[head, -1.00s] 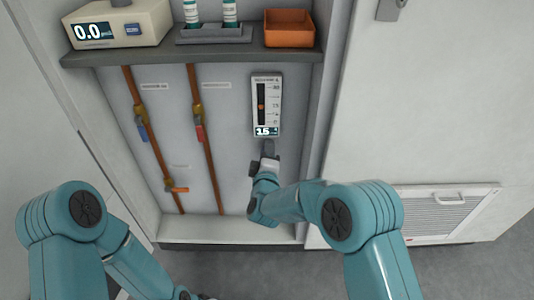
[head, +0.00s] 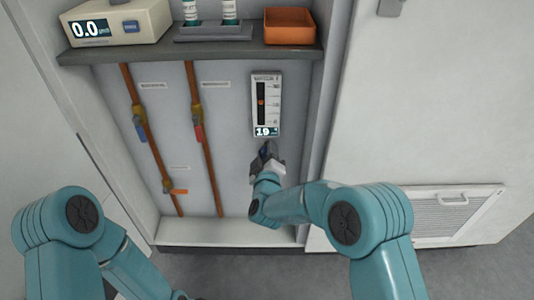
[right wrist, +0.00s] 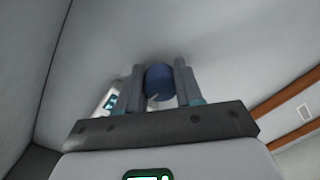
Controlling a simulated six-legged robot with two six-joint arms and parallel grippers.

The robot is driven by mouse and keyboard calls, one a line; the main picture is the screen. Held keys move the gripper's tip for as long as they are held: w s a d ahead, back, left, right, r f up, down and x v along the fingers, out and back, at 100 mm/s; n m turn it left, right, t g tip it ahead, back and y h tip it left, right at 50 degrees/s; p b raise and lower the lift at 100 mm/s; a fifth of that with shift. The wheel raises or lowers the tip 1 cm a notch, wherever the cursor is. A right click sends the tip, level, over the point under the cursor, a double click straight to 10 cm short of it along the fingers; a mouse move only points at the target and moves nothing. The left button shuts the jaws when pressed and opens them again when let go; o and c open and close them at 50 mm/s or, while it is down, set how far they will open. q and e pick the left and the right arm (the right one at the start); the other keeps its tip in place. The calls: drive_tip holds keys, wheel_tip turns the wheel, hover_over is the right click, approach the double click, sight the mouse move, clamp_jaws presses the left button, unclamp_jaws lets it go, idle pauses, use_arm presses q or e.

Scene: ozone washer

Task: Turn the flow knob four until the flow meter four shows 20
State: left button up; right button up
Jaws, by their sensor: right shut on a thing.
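The flow meter four (head: 266,104) is a white upright panel on the cabinet's back wall, with a dark scale and an orange float. Its small display reads about 19. The flow knob four is a blue round knob (right wrist: 159,82) in the right wrist view, between the two grey fingers. My right gripper (head: 267,152) is just below the meter and is shut on the knob; it also shows in the right wrist view (right wrist: 160,88). In the head view the gripper mostly hides the knob. My left arm is at the lower left; its gripper is not clearly visible.
Two copper pipes with valves (head: 197,130) run down the back wall left of the meter. The shelf (head: 185,52) above holds a scale (head: 115,25) reading 0.0, a vial rack (head: 213,33) and an orange tray (head: 289,40). A cabinet side wall stands close right of the meter.

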drive_tip(key=shift+f, duration=0.15)
drive_tip(key=o, duration=1)
drive_tip(key=shift+s, duration=0.1)
drive_tip(key=shift+s+r, duration=0.2)
drive_tip(key=shift+s, duration=0.2)
drive_tip(key=s+p, duration=0.1)
drive_tip(key=s, duration=0.4)
drive_tip(key=s+p, duration=0.1)
drive_tip(key=s, duration=0.4)
drive_tip(key=s+p, duration=0.2)
drive_tip(key=s, duration=0.3)
drive_tip(key=shift+s+r, duration=0.2)
drive_tip(key=shift+r, duration=0.2)
